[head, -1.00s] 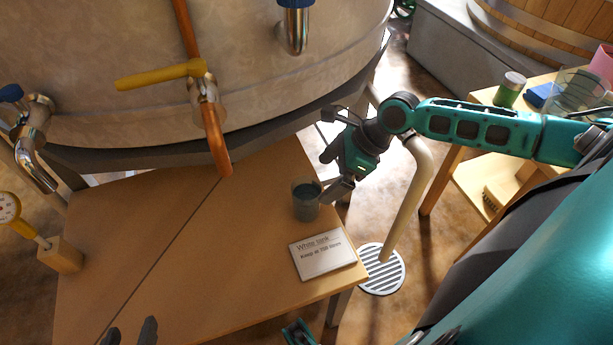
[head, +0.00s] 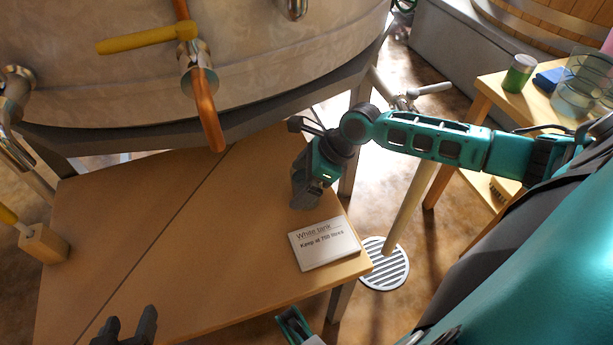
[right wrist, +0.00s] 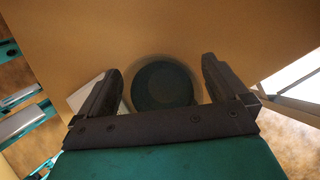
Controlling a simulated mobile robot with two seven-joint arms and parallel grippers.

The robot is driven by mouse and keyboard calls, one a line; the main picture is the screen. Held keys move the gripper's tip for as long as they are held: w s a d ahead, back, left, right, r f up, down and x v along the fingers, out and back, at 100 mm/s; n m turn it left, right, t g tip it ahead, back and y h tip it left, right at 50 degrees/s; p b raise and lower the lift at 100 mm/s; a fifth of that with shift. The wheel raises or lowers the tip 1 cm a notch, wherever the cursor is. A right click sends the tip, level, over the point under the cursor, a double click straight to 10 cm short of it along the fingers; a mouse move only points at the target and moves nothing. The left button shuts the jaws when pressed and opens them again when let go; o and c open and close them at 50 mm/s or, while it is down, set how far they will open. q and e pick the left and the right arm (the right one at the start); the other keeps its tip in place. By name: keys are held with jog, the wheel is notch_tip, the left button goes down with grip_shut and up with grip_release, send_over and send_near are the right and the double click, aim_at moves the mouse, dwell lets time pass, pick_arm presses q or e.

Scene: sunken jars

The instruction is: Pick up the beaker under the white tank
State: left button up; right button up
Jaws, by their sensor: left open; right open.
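The white tank (head: 110,85) stands above the wooden table, its copper spout (head: 208,115) hanging over the tabletop. The beaker (right wrist: 162,86) shows in the right wrist view as a round, dark-filled vessel between the spread fingers of my right gripper (right wrist: 161,75). I cannot tell whether the fingers touch it. In the head view my right gripper (head: 305,195) points down near the table's right edge and hides the beaker. It is open. My left gripper (head: 128,325) is open and empty over the table's front left.
A sign (head: 324,243) reading "White tank" lies on the table (head: 220,270) just in front of my right gripper. A wooden block (head: 43,243) is at the left. A side table at right holds a green jar (head: 519,73) and glassware. The table's middle is clear.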

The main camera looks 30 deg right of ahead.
pick_arm(q)
jog(key=shift+s+a+f, duration=0.15)
jog(key=shift+f, duration=0.2)
pick_arm(e)
jog(key=c, duration=1.2)
pick_arm(q)
jog(key=shift+r, duration=0.1)
pick_arm(e)
jog(key=shift+r, duration=0.2)
pick_arm(q)
jog(key=shift+r+p, duration=0.55)
jog(key=shift+p, duration=0.05)
pick_arm(e)
jog(key=shift+r, duration=0.95)
pick_arm(q)
jog(key=shift+s+a+r+y+p, duration=0.15)
jog(key=shift+a+r+y+p, duration=0.2)
jog(key=shift+p, duration=0.8)
jog(key=shift+s+a+r+p, duration=0.1)
jog(key=shift+a+r+p, duration=0.05)
jog(key=shift+r+p, duration=0.45)
pick_arm(e)
jog(key=shift+r, duration=3.85)
